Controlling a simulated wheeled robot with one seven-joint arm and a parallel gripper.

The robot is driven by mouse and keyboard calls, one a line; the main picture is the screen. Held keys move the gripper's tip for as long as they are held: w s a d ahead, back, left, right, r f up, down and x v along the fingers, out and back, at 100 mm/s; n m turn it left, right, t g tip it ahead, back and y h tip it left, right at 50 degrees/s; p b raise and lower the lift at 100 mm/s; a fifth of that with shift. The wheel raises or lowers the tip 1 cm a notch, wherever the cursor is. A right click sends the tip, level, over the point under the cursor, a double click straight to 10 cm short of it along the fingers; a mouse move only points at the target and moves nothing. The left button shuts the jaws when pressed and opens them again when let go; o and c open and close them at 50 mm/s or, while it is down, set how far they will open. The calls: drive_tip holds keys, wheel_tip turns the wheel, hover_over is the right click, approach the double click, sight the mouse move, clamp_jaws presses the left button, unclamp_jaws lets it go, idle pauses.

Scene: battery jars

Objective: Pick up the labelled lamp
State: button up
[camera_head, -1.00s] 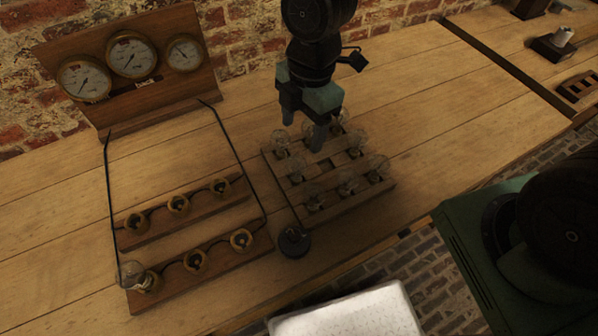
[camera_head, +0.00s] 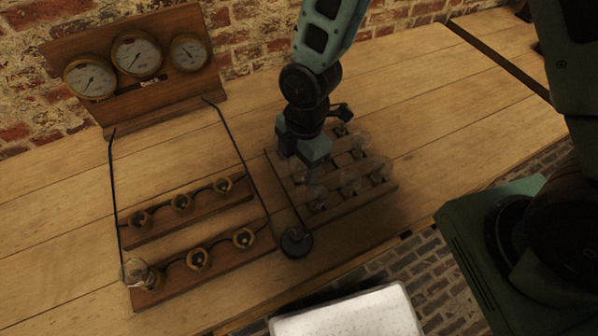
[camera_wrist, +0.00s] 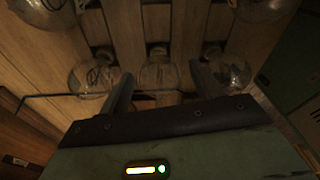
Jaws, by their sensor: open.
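Several clear glass lamps stand in the slotted wooden rack (camera_head: 345,206) on the bench. In the wrist view one lamp (camera_wrist: 159,74) shows between my two fingers, with lamps to its left (camera_wrist: 93,76) and right (camera_wrist: 232,73). My gripper (camera_wrist: 161,72) is open and points down; I cannot tell whether the fingers reach around the middle lamp. In the head view my gripper (camera_head: 312,170) is low over the rack's left part and hides some lamps.
Left of the rack are two wooden strips of sockets (camera_head: 190,215), with one glass lamp (camera_head: 135,271) at the front left. A board with three gauges (camera_head: 137,55) stands behind. A dark round knob (camera_head: 296,242) is close to the rack's front left corner.

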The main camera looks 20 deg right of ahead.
drive_tip(key=c, duration=1.1)
drive_tip(key=shift+c, duration=0.2)
